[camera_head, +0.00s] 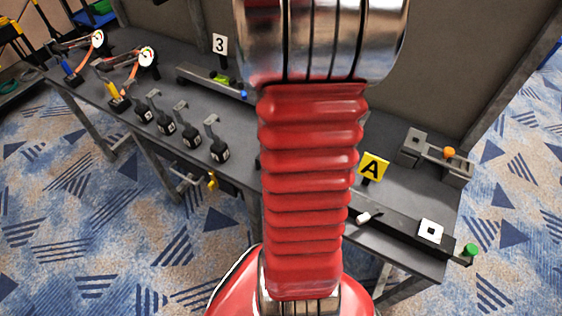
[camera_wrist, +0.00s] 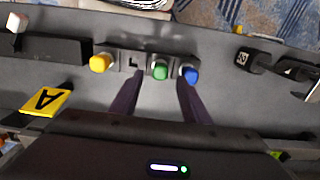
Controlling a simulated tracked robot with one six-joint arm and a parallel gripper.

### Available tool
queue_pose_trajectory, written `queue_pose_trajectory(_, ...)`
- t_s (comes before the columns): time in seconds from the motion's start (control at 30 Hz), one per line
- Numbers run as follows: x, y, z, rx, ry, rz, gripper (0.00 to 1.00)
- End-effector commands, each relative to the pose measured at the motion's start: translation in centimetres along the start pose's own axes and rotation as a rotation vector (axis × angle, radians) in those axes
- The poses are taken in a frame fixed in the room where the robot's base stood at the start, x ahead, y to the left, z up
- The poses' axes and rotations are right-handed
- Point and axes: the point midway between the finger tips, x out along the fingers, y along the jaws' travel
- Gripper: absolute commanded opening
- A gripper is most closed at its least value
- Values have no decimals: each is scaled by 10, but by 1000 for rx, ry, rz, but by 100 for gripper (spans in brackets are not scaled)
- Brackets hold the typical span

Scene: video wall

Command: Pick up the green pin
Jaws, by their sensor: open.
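The green pin (camera_wrist: 160,70) stands in a dark block (camera_wrist: 133,62) in the wrist view, between an empty-looking square slot and a blue pin (camera_wrist: 190,71). A yellow pin (camera_wrist: 101,63) is on the left of the same block. My gripper (camera_wrist: 160,76) is open, its two dark purple fingers pointing at the block. In the picture the green pin lies between the fingertips, with the blue pin close to the right one. How far the tips are from the pin is hard to tell. In the head view my arm hides this block and the gripper.
Black numbered levers (camera_head: 165,124) line the bench's front. A rail with a green knob (camera_head: 470,250) lies at the right. A grey fixture with an orange knob (camera_head: 449,153) stands behind it.

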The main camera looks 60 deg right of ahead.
Motion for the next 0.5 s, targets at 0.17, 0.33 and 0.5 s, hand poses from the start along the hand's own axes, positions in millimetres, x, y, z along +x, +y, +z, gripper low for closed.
queue_pose_trajectory(0.17, 19, 1, 3, 0, -5, 3, 42)
queue_pose_trajectory(0.33, 41, 1, 3, 0, -3, 2, 42)
queue_pose_trajectory(0.5, 50, 1, 3, 0, -1, 1, 42)
